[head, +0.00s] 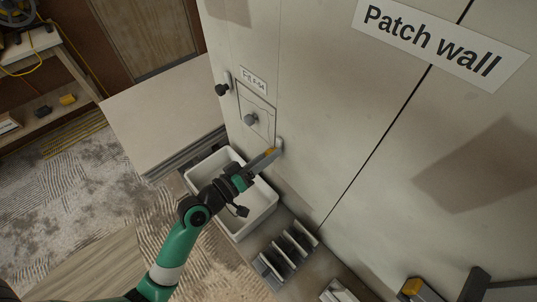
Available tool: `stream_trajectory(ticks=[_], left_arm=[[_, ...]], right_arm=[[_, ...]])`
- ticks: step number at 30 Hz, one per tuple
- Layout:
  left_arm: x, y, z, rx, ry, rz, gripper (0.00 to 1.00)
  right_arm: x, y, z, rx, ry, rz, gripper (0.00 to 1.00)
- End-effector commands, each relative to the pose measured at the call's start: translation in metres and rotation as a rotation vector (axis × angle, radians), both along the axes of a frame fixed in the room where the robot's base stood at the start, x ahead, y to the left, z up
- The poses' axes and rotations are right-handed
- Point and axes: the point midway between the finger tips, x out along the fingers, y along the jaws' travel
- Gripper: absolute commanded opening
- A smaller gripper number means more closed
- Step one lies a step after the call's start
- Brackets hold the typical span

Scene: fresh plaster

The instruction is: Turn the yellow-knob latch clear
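The wall hatch (257,106) is a small square panel with a grey knob (250,119), and it looks closed. At its lower right is a light grey latch (279,145). A small yellow knob (269,151) shows there, partly covered by my gripper. My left gripper (267,156) reaches up from below, with its fingertips at the yellow knob. The fingers look close together, but whether they grip the knob is too small to tell. A second latch with a black knob (222,89) is at the hatch's upper left. My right gripper is not in view.
A white tub (225,158) stands below the hatch. Several grey upright plates (285,254) stand in a rack to its right. Yellow-and-dark tools (413,287) lie at the bottom right. The wall right of the latch, under the sign (440,42), is free of fixtures.

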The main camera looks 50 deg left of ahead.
Motion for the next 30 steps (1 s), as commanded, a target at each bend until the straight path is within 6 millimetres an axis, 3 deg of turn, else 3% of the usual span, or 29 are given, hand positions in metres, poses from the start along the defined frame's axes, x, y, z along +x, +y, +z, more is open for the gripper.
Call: stream_trajectory(ticks=[1, 4, 5, 16, 30], left_arm=[[0.0, 0.0, 0.0, 0.0, 0.0, 0.0, 0.49], [0.0, 0.0, 0.0, 0.0, 0.0, 0.0, 0.67], [0.0, 0.0, 0.0, 0.0, 0.0, 0.0, 0.69], [-0.008, 0.001, -0.001, -0.001, 0.001, 0.002, 0.69], [-0.105, 0.002, -0.003, -0.002, 0.001, 0.006, 0.69]], right_arm=[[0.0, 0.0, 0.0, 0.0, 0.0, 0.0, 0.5], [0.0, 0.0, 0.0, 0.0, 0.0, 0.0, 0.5], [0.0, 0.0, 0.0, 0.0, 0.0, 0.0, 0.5], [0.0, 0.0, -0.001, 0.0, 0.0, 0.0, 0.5], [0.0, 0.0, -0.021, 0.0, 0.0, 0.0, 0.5]])
